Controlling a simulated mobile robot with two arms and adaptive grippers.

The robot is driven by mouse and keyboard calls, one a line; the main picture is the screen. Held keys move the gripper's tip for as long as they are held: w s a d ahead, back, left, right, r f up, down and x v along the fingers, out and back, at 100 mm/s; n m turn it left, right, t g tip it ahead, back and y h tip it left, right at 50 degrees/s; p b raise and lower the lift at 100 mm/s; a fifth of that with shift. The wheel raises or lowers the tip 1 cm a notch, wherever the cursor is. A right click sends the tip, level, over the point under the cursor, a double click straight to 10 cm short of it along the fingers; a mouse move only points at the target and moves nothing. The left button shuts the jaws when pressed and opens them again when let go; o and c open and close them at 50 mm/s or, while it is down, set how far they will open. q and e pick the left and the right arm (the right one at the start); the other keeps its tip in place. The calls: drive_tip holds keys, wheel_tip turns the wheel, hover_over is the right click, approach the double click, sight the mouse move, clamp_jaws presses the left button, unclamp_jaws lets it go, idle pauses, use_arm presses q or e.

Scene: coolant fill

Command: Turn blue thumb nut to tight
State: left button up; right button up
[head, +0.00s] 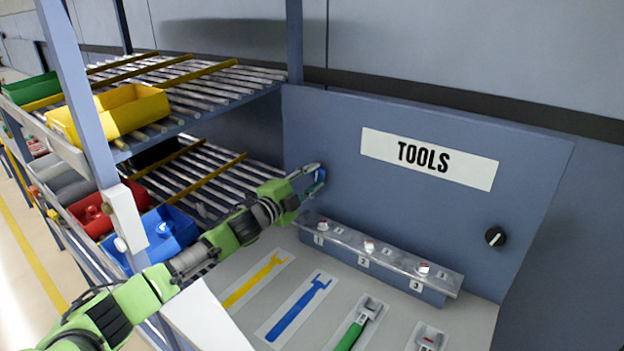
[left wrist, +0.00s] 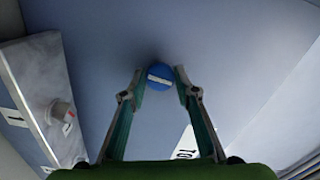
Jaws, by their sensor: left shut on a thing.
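The blue thumb nut (left wrist: 160,76) sits on the blue-grey tool panel (head: 345,120). In the left wrist view it is a round blue knob with a white bar across its face. My left gripper (left wrist: 160,80) is shut on it, with one fingertip on each side. In the head view my left gripper (head: 318,178) is at the left part of the panel and the nut is mostly hidden by the fingers. My right gripper is not in view.
A metal rail (head: 385,257) with numbered positions runs along the panel's foot, close under my left gripper. A black knob (head: 495,237) is on the panel at right. Tool outlines and a green-handled tool (head: 352,330) lie on the bench. Roller shelves with coloured bins (head: 128,110) stand at left.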

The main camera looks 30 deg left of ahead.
use_arm(q)
drive_tip(key=shift+m, duration=0.4)
drive_tip(key=o, duration=1.1)
drive_tip(key=shift+c, duration=0.2)
drive_tip(key=shift+s, duration=0.1)
drive_tip(key=s+a, duration=0.1)
drive_tip(key=s, duration=1)
drive_tip(key=shift+s+a, duration=0.3)
drive_tip(key=shift+s, duration=0.05)
drive_tip(key=shift+r, duration=0.1)
